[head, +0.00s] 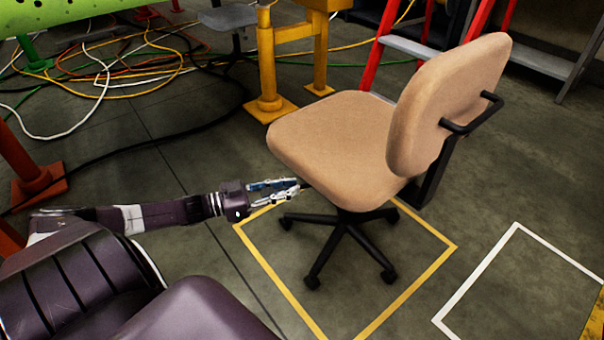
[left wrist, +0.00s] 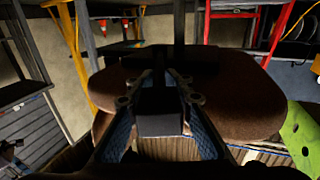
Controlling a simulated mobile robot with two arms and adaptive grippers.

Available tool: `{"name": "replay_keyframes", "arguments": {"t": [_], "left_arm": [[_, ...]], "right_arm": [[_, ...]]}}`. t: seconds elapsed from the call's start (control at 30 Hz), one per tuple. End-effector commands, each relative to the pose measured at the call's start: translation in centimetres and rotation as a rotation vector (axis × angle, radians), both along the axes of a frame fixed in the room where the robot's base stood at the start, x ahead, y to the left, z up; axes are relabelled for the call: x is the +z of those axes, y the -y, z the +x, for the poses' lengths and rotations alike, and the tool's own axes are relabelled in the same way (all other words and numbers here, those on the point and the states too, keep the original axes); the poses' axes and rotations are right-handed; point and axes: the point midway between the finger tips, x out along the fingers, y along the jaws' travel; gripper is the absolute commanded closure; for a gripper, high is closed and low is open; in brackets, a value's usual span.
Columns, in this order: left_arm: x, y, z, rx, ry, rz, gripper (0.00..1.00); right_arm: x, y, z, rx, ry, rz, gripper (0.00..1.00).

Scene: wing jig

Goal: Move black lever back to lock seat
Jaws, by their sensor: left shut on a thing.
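A tan office chair has a padded seat (head: 325,140), a backrest (head: 445,105) and a black star base (head: 345,225) with casters. My left gripper (head: 297,188) reaches in from the left to the seat's near edge, just under it. In the left wrist view its blue-padded fingers (left wrist: 160,98) are shut on a dark bar, the black lever (left wrist: 160,122), under the brown seat (left wrist: 235,95). In the head view the lever is mostly hidden by the fingers and the seat. My right gripper is not in view.
The chair stands over a yellow floor outline (head: 285,280). A white outline (head: 470,285) lies to the right. A yellow stand (head: 270,65) and a red ladder (head: 400,45) are behind the chair. Loose cables (head: 110,75) cover the floor at back left.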

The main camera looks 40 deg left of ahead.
Motion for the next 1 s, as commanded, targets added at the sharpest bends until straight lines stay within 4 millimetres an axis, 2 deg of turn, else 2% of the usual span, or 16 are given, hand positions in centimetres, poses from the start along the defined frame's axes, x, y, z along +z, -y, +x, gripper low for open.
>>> {"name": "replay_keyframes", "arguments": {"t": [0.03,0.2,0.77,0.8,0.87,1.0], "left_arm": [[-0.6,-0.3,0.0,-0.011,-0.002,0.004,1.00],[-0.4,-0.9,0.0,-0.041,-0.003,0.002,1.00],[-0.2,-1.1,0.1,-0.057,-0.004,0.001,1.00],[-0.2,-1.1,0.1,-0.057,-0.004,0.001,0.78],[-0.2,-1.1,0.1,-0.057,-0.004,0.001,0.73],[-0.2,-1.1,0.1,-0.057,-0.002,0.000,0.73]], "right_arm": [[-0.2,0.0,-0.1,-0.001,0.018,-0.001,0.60],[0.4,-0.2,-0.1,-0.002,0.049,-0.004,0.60],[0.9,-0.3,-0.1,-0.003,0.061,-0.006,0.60],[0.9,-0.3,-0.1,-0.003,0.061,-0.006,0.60],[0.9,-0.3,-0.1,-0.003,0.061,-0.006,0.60],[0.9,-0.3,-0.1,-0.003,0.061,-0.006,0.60]]}}
